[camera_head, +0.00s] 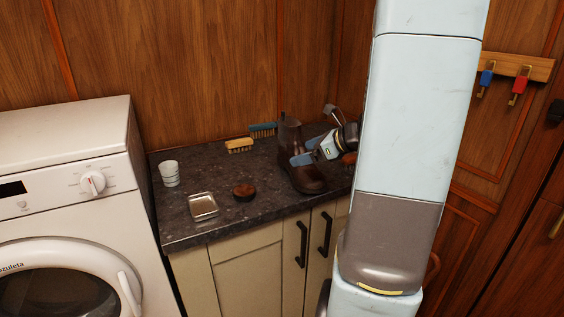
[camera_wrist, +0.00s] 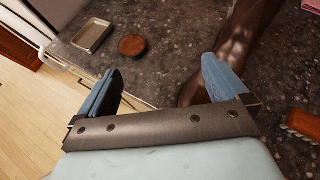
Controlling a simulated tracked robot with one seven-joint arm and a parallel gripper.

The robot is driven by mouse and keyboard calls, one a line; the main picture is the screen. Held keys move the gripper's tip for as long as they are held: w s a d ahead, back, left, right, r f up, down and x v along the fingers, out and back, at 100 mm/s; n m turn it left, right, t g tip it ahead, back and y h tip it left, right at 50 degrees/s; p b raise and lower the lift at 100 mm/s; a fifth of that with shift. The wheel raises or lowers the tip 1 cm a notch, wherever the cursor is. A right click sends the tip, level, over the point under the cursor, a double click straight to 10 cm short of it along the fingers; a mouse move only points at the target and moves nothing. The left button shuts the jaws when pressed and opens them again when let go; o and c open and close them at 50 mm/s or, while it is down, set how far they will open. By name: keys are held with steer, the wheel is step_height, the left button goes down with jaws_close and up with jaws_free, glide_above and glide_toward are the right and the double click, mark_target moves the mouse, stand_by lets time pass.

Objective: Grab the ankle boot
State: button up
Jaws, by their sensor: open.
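The ankle boot (camera_head: 290,138) is dark brown leather and stands upright on the dark countertop, its toe toward the front. In the wrist view the boot (camera_wrist: 253,38) shows at the upper right, partly hidden behind my right-hand finger. My gripper (camera_head: 303,152) is beside the boot on its right, with the blue fingers overlapping it in the head view. I cannot tell whether a finger touches the boot.
The countertop (camera_head: 225,180) also holds a white cup (camera_head: 169,174), a metal tray (camera_head: 203,206), a round brown tin (camera_head: 244,192), a yellow brush (camera_head: 239,145) and a blue brush (camera_head: 263,130). Another brush (camera_wrist: 304,124) lies near my gripper. A washing machine (camera_head: 65,150) stands left.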

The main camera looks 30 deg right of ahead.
mark_target(300, 153)
steer(key=w+d+f+m+t+h, duration=0.1)
steer(key=d+f+m+t+h, duration=0.2)
steer(key=d+m, duration=0.65)
steer(key=shift+n, duration=0.85)
steer(key=x, duration=0.9)
steer(key=d+x, duration=0.1)
steer(key=x, duration=0.3)
steer(key=shift+w+a+f, duration=0.15)
steer(key=shift+w+f, duration=0.2)
steer(key=shift+w, duration=0.05)
steer(key=c, duration=1.5)
